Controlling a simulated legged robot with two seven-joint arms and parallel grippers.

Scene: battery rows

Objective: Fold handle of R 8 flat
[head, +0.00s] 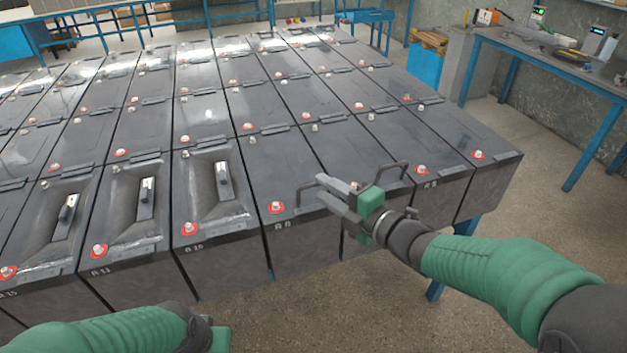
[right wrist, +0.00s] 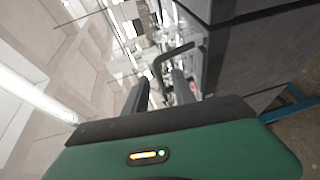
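Black batteries fill the table. The front-row label at the right looks like R 8 (head: 430,186), but it is small; the label left of my right gripper, also blurred, may read R 8 too. One black handle (head: 301,191) stands raised on the battery left of my right gripper. Another raised handle (head: 392,165) stands behind the gripper. My right gripper (head: 326,187) is open, its fingers pointing left by the first handle; contact cannot be told. In the right wrist view a bent handle bar (right wrist: 172,54) shows just beyond the spread fingers. My left gripper (head: 207,335) is at the bottom edge, fingers unclear.
Red-ringed terminals (head: 276,207) rise from the battery tops. Three front batteries at left have recessed tops with small grips (head: 223,180). A blue-legged workbench (head: 535,62) stands at the right. The floor (head: 540,205) in front of the table's right end is clear.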

